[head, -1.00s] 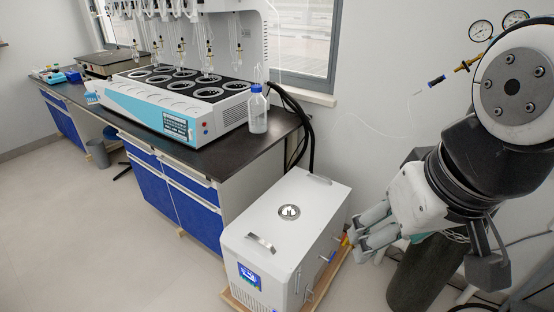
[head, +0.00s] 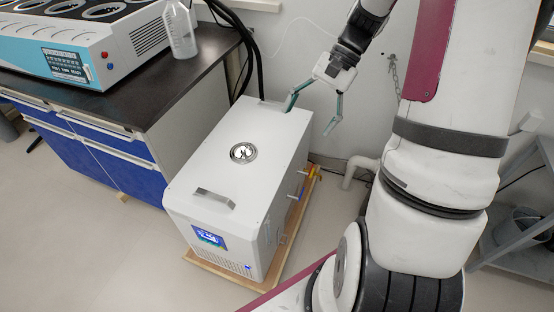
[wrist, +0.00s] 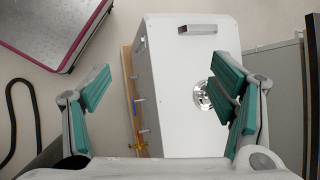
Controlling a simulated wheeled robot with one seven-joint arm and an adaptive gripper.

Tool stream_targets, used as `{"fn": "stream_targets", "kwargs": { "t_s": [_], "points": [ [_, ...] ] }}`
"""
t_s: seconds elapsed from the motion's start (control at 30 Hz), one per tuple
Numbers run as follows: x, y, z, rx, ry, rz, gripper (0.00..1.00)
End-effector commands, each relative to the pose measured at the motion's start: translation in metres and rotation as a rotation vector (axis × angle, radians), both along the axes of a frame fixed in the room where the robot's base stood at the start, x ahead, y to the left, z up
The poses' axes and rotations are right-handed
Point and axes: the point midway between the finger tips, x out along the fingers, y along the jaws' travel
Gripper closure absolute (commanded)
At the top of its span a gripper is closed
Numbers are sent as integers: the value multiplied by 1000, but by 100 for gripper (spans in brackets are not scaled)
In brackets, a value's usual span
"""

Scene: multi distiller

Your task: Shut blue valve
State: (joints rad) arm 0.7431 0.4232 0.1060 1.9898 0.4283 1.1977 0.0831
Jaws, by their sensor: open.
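The blue valve (head: 300,191) is a small blue handle on the right side wall of the white chiller box (head: 228,150). It also shows in the wrist view (wrist: 134,109), low on the box's side among several metal fittings; its exact setting is too small to tell. My gripper (head: 311,114) is open and empty, with teal finger pads, above the back right end of the box. In the wrist view my spread fingers (wrist: 164,88) frame the box's top and valve side from above. The gripper is apart from the valve.
A yellow-orange fitting (head: 316,172) sits near the blue valve. The box stands on a wooden base (head: 205,264). A dark bench (head: 115,105) with blue drawers is to the left, black hoses (head: 245,50) behind. A grey shelf (head: 515,240) stands at right.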

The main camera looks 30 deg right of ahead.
Motion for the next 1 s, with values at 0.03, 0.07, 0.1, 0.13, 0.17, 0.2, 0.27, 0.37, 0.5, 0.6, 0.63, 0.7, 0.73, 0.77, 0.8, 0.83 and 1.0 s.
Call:
{"fn": "stream_targets", "kwargs": {
  "t_s": [0.03, 0.07, 0.1, 0.13, 0.17, 0.2, 0.27, 0.37, 0.5, 0.6, 0.63, 0.7, 0.73, 0.77, 0.8, 0.83, 1.0],
  "points": [
    [6, -14, -31, 55, 26, -59, 22],
    [9, -21, -44, 83, 37, -92, 22],
    [12, -30, -61, 123, 51, -134, 22],
    [14, -37, -74, 154, 60, -167, 22],
    [16, -43, -88, 184, 70, -199, 22],
    [17, -52, -106, 225, 80, -244, 22],
    [19, -65, -134, 287, 94, -310, 22],
    [18, -85, -180, 392, 111, -420, 22],
    [13, -110, -247, 544, 125, -581, 22],
    [6, -125, -296, 658, 124, -694, 22],
    [4, -128, -310, 690, 122, -729, 22],
    [-3, -137, -344, 770, 117, -809, 22],
    [-6, -139, -358, 804, 113, -843, 22],
    [-9, -142, -371, 835, 108, -876, 22],
    [-13, -145, -389, 878, 103, -918, 22],
    [-16, -147, -401, 908, 97, -948, 22],
    [-28, -152, -452, 1040, 67, -1078, 22]
  ]
}}
